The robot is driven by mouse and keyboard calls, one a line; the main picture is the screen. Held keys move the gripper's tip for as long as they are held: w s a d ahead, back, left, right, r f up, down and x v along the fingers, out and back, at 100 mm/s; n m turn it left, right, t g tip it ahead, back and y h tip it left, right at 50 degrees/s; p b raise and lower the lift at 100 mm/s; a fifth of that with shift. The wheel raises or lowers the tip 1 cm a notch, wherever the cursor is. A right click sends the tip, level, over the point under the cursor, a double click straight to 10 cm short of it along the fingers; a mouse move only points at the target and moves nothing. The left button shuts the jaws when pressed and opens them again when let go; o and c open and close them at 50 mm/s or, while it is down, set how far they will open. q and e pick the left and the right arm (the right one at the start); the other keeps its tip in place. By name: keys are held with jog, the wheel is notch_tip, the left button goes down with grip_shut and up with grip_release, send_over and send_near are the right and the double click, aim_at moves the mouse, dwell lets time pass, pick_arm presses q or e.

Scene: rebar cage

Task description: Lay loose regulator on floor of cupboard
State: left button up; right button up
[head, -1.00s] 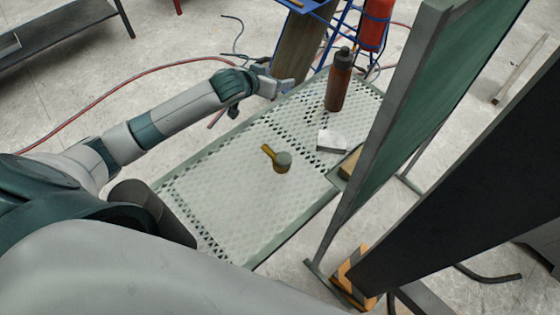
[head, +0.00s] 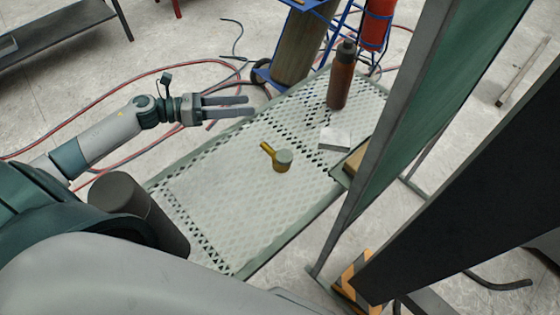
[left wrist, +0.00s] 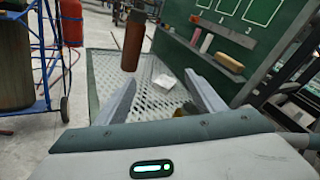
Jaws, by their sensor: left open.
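A brass-yellow fitting with a round grey face, which looks like the loose regulator (head: 281,159), lies on the pale perforated table (head: 215,190) in the head view. In the left wrist view a yellowish bit of it (left wrist: 184,109) shows low between the fingers, partly hidden. My left gripper (head: 250,106) is open and empty, left of and beyond the regulator, over the table's far left edge. Its spread fingers also show in the left wrist view (left wrist: 160,80). My right gripper is not in view. I cannot make out the cupboard for certain.
A brown bottle (head: 340,80) and a white block (head: 334,138) stand on the table beyond the regulator. A green board (head: 420,110) rises along the table's right side. A blue cart with a red cylinder (head: 376,24) stands behind. Red hoses (head: 130,82) lie on the floor.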

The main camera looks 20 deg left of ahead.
pick_arm(q)
jog(key=s+a+f+m+g, duration=0.2)
jog(key=s+f+m+g, duration=0.3)
jog(key=s+m, duration=0.3)
jog(key=shift+s+f+y+b, duration=0.15)
jog(key=shift+f+y+b, duration=0.2)
jog(key=shift+f, duration=0.4)
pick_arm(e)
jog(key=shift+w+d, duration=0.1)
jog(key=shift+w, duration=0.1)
pick_arm(q)
jog(key=shift+d, duration=0.1)
jog(key=p, duration=0.3)
send_near(276, 154)
jog(key=x, duration=0.4)
jog(key=shift+d+f, duration=0.3)
jog(key=shift+f, duration=0.1)
jog(key=shift+w+d+f, duration=0.25)
jog(key=shift+d+f, duration=0.15)
jog(key=shift+d, duration=0.2)
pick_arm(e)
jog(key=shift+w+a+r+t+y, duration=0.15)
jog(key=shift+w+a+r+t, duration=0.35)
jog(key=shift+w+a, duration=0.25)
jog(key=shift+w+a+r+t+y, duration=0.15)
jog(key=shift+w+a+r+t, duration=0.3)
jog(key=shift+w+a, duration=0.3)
